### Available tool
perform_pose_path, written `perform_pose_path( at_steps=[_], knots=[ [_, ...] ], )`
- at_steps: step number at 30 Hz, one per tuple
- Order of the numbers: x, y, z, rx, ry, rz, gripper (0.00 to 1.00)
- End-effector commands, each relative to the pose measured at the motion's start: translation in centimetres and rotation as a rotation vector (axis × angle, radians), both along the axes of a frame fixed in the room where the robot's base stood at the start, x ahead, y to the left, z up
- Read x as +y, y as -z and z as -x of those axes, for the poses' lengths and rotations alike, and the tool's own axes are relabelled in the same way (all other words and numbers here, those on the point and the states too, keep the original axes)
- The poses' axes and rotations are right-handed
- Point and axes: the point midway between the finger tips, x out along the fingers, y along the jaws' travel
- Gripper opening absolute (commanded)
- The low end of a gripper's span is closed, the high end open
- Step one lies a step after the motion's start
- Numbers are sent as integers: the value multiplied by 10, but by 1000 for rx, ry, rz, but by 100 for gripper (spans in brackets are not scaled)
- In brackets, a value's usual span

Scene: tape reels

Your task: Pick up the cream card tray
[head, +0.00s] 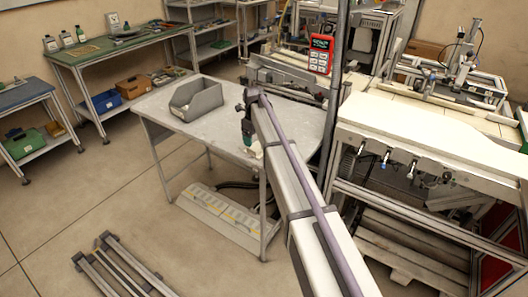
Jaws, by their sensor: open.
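A small cream shape (256,153) shows near the front edge of the pale work table (170,113), just below my gripper. It may be the cream card tray, but my arm hides most of it and I cannot make out its outline. My gripper (248,141) points down over the table at the far end of my arm and is open. The fingers are small and partly hidden, so I cannot tell whether they touch the cream shape.
A grey open bin (197,99) stands on the table, left of my gripper. A white workbench with machinery (430,140) stands close on the right. The table's left front is clear.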

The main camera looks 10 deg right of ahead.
Motion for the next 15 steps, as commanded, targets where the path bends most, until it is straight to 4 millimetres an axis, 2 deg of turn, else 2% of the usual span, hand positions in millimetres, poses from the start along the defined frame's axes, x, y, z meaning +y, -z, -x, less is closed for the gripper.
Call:
perform_pose_path(
  at_steps=[5, 12, 15],
  knots=[
    [0, 8, 0, 0, -1, 0, 77],
    [2, 55, -2, 0, -1, 0, 77],
    [2, 57, -2, 0, -1, 0, 77]
  ],
)
